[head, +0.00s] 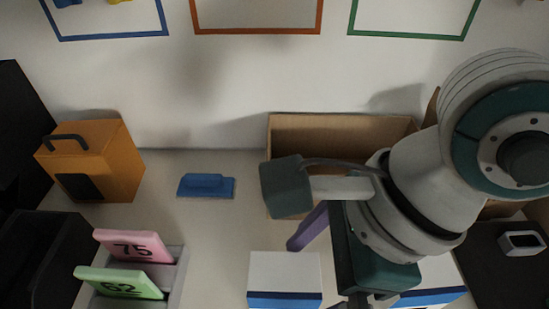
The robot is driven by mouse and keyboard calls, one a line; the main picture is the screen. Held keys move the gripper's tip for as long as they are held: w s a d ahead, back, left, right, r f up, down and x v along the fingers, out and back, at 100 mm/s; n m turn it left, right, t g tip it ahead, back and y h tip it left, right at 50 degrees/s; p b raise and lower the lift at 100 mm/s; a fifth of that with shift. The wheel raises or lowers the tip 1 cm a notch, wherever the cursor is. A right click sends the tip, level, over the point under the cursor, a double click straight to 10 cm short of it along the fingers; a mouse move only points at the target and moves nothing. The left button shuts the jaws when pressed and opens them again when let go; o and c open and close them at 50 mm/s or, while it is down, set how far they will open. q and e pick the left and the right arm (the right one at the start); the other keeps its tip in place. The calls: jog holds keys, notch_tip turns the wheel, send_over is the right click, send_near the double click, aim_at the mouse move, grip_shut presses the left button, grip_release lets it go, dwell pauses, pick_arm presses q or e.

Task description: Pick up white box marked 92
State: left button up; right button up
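Two white boxes with blue bands are at the bottom of the head view. One white box (285,270) is left of my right arm. The other white box (442,272) is partly covered by my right arm. No 92 is readable on either box, so I cannot tell which is marked 92. My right gripper (362,300) is between the two boxes at the bottom edge. Its fingers are mostly hidden or cut off, and I cannot tell whether it is open or touching a box. My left gripper is not in view.
A cardboard carton (335,122) stands behind my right arm, with a purple object (308,228) in front. An orange case (112,160), a blue block (206,186) and a rack (172,280) with a pink 75 card (132,245) and green 62 card (120,283) are left.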

jog(key=shift+x, duration=0.8)
jog(key=shift+w+a+x, duration=0.1)
jog(key=shift+w+x, duration=0.1)
jog(key=shift+x, duration=1.1)
jog(key=shift+w+a+x, duration=0.1)
jog(key=shift+w+x, duration=0.1)
jog(key=shift+x, duration=1.15)
jog(key=shift+r, duration=0.15)
grip_shut()
